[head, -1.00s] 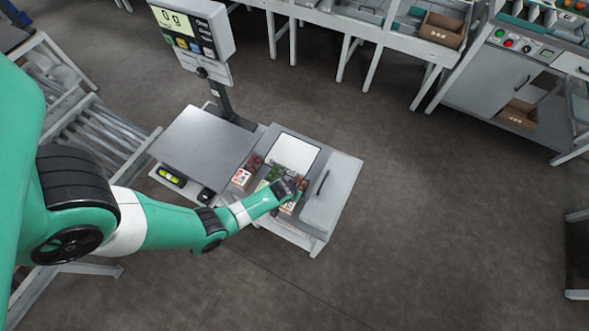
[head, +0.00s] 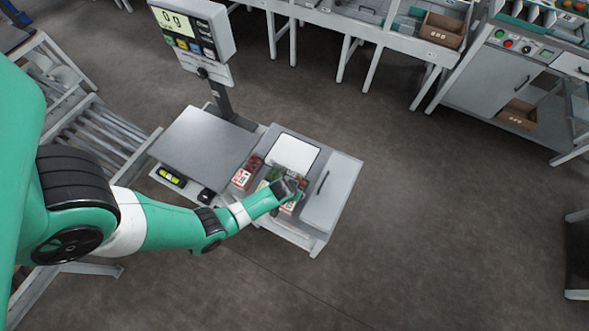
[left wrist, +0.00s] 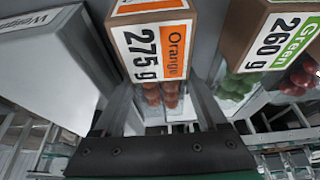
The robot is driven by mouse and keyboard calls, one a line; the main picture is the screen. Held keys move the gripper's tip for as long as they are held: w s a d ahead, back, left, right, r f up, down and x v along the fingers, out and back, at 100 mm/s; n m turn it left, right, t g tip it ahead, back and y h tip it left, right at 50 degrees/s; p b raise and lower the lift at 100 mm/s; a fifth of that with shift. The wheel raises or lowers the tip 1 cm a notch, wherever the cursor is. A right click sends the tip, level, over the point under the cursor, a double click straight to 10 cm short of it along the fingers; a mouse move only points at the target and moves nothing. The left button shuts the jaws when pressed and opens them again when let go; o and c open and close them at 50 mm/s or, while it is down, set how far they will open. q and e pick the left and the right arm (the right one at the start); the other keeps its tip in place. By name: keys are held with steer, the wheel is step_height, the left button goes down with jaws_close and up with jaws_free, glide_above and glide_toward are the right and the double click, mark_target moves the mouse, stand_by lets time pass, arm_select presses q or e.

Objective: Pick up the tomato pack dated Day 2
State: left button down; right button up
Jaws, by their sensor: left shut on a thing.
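My left gripper (head: 290,192) is over the front of the grey workstation among the tomato packs. In the left wrist view its two fingers (left wrist: 167,92) are shut on a cardboard pack (left wrist: 150,40) labelled "Orange 275 g", with red tomatoes below the label. A second pack (left wrist: 262,32) labelled "Green 260 g" stands to its right. In the head view a pack with red tomatoes and a white label (head: 241,178) sits left of the gripper. The wrist partly covers the held pack there. No Day date is readable. My right gripper is out of view.
A grey scale plate (head: 205,148) and its display (head: 190,30) reading 0 g stand to the left. A white panel (head: 292,154) lies behind the packs. A grey handled box (head: 333,195), apparently marked "Weigh" in the wrist view, is close on the right.

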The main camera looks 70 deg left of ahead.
arm_select(q)
step_height(320, 180, up, 3)
steer(key=shift+r+p, duration=0.1)
steer(key=shift+p, duration=0.7)
steer(key=p+v, duration=0.2)
steer(key=s+p+v, duration=0.1)
steer(key=p+v, duration=0.1)
steer(key=v, duration=0.1)
steer(key=d+p+v, duration=0.1)
steer(key=p+v, duration=0.1)
steer(key=p, duration=0.1)
steer(key=shift+s, duration=0.35)
steer(key=s+d+r+p, duration=0.3)
steer(key=s+d, duration=0.2)
steer(key=s, duration=0.2)
steer(key=shift+s+d+p, duration=0.2)
steer(key=shift+d+p, duration=0.15)
steer(key=shift+d, duration=0.05)
